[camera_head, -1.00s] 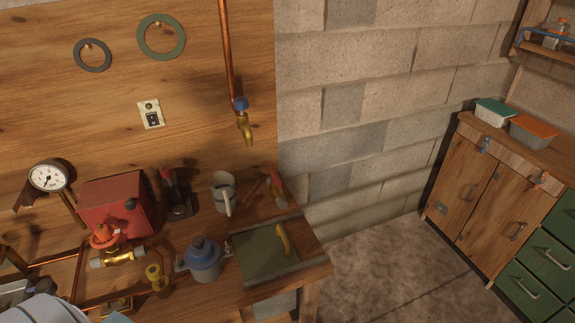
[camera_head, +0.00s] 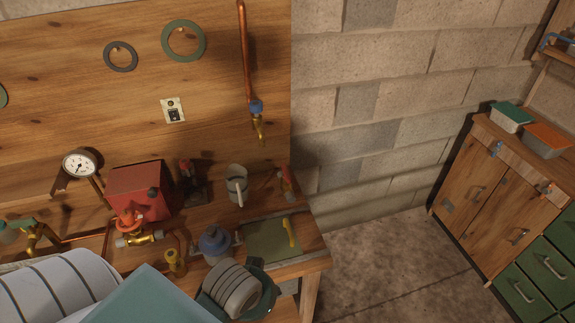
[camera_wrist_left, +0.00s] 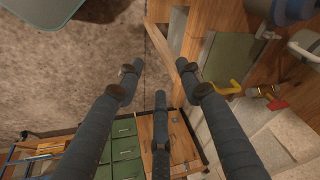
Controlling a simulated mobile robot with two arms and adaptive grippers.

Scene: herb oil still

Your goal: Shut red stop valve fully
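The red stop valve shows in the head view as an orange-red handwheel (camera_head: 130,219) on a brass body (camera_head: 143,237), in front of a red box on the bench. How far it is turned cannot be told. My left arm comes in from the lower left, its ribbed wrist (camera_head: 232,288) at the bench's front edge, to the right of the valve and apart from it. The fingers of that gripper are not clear in the head view. In the left wrist view my left gripper (camera_wrist_left: 160,82) has its three fingers spread and empty. My right gripper is in neither view.
A red box (camera_head: 140,190), gauge (camera_head: 80,164), blue-topped pot (camera_head: 216,243), small brass fitting (camera_head: 174,262) and grey mug (camera_head: 237,184) crowd the bench. A green mat (camera_head: 268,240) holds a yellow tool (camera_head: 289,231). A wooden cabinet (camera_head: 480,185) stands right; the floor between is clear.

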